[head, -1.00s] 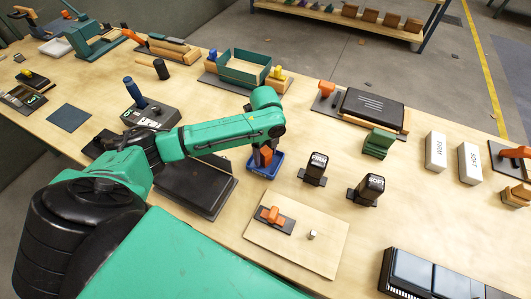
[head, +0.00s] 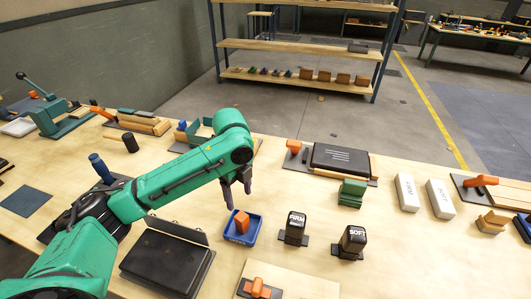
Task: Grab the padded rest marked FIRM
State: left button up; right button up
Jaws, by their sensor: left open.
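A black padded rest marked FIRM (head: 294,226) stands upright on a dark base in the middle of the bench. A similar black rest marked SOFT (head: 353,239) stands just to its right. My left gripper (head: 237,193) points down with its fingers apart and empty. It shows above and behind the blue tray, to the left of the FIRM rest and apart from it. My right gripper is not in view.
A blue tray (head: 256,228) holding an orange block (head: 241,221) is left of the FIRM rest. A green block (head: 351,193) stands behind the rests. White blocks marked FIRM (head: 407,192) and SOFT (head: 442,198) are farther right. A black box (head: 165,262) lies front left.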

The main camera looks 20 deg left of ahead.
aim_at(294, 235)
jog(key=k, duration=1.5)
